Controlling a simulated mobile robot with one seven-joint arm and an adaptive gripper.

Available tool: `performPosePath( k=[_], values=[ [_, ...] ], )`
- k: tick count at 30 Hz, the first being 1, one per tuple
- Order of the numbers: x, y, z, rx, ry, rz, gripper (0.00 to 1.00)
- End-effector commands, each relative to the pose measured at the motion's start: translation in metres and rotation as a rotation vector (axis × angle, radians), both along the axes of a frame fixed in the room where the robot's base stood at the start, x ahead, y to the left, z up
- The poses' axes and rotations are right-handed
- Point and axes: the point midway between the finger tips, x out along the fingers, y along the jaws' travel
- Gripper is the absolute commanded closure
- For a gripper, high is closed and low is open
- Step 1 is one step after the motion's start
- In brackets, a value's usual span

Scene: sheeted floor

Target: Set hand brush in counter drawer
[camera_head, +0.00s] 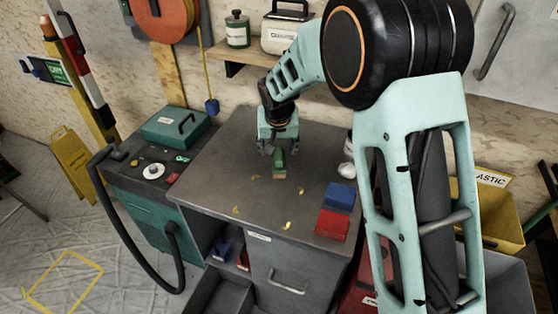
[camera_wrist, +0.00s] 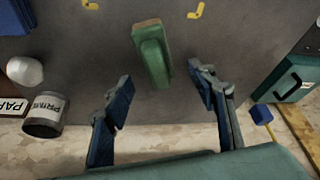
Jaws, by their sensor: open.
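The hand brush is green with a tan end (camera_head: 279,168) and lies on the grey counter top (camera_head: 215,180). My gripper (camera_head: 278,150) is open above the counter, near the brush. In the wrist view the brush (camera_wrist: 152,55) lies ahead of and between the spread fingers (camera_wrist: 160,78), with no visible grip on it. At the counter's front, a grey panel with a bar handle (camera_head: 288,286) shows. Left of it, an open-topped dark drawer (camera_head: 222,294) sticks out below an open compartment.
Small yellow scraps lie around the brush. A blue box (camera_head: 340,196) and a red box (camera_head: 332,225) sit at the counter's right front. A PRIMER can (camera_wrist: 44,115) and a white round thing (camera_wrist: 25,71) stand at the side. A teal machine (camera_head: 150,175) adjoins on the left.

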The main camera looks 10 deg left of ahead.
Motion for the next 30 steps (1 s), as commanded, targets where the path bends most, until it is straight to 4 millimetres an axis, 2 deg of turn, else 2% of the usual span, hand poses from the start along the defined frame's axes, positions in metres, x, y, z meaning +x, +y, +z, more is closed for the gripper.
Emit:
performPosePath(
  k=[12,22,30],
  values=[
    [0.018,0.001,-0.042,-0.001,0.002,0.0,0.48],
    [0.021,0.001,-0.047,0.0,0.0,0.0,0.48],
    [0.02,0.002,-0.047,0.0,0.001,0.0,0.78]
  ],
)
